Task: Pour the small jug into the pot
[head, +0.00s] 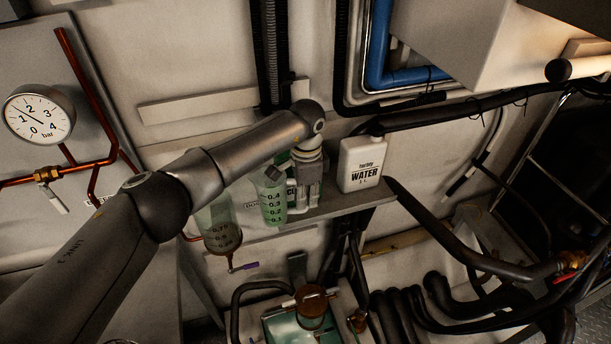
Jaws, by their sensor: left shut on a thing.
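The small jug (272,203) is a translucent green measuring jug with a printed scale, in the middle of the head view. My left gripper (298,201) is at its right side and shut on it, seemingly at the handle. The jug is near upright, by the left end of the shelf; I cannot tell whether it touches the shelf. The pot (220,232) is a clear graduated vessel with a narrowing bottom, left of and lower than the jug. My left arm crosses above the pot and hides its top. My right gripper is not in view.
A white water bottle (361,165) stands on the shelf (335,204), right of my gripper. A green container (306,158) is partly hidden behind the gripper. Below are a tank with a brown cap (311,300) and black hoses (415,310). A pressure gauge (38,116) hangs at left.

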